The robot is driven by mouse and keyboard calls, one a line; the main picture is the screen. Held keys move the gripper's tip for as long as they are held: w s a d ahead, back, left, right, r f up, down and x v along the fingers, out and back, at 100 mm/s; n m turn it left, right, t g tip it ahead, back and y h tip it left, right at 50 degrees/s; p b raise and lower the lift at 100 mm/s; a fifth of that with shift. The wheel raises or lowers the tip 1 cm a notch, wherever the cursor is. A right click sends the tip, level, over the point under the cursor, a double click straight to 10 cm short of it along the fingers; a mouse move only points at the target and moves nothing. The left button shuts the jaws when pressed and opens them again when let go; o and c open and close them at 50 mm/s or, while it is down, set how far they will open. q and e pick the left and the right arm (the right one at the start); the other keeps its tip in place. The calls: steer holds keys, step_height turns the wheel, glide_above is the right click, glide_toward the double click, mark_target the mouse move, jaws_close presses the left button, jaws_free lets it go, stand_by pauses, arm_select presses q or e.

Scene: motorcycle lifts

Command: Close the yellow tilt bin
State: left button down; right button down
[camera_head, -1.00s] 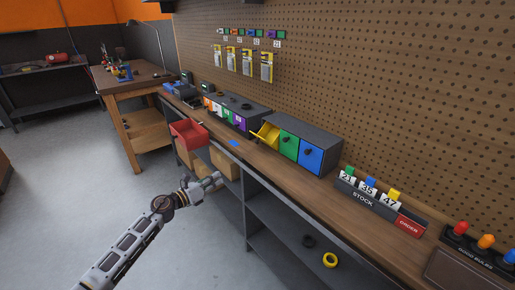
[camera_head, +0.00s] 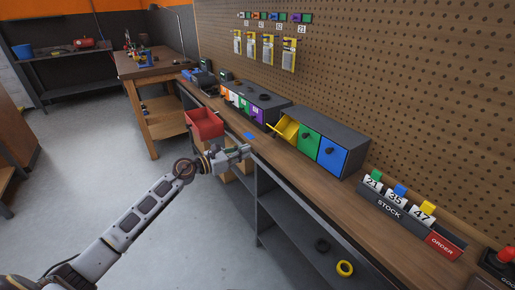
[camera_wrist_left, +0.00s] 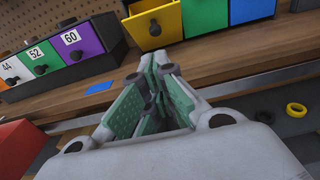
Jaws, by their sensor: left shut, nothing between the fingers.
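The yellow tilt bin (camera_head: 285,128) is tilted open, its front leaning out from the dark cabinet beside the green bin (camera_head: 308,143) and blue bin (camera_head: 333,155). In the left wrist view the yellow bin (camera_wrist_left: 155,27) is at the top centre, its dark round knob on the front. My left gripper (camera_head: 243,150) is shut and empty at the bench's front edge, short of the yellow bin and not touching it. Its green-padded fingers show in the left wrist view (camera_wrist_left: 152,85), pointing toward the bin. My right gripper is not in view.
A second cabinet with numbered bins (camera_head: 242,105) stands to the left. A red open box (camera_head: 205,124) hangs at the bench front near my left gripper. A blue patch (camera_head: 249,135) lies on the bench top. A stock rack (camera_head: 395,200) stands to the right.

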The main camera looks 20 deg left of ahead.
mark_target(265, 152)
arm_select(q)
steer(key=shift+w, duration=0.1)
steer(key=shift+x, duration=4.8)
steer(key=shift+d, duration=0.1)
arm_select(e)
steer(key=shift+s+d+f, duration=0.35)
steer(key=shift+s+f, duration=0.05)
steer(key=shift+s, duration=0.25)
arm_select(q)
steer(key=shift+p, duration=0.35)
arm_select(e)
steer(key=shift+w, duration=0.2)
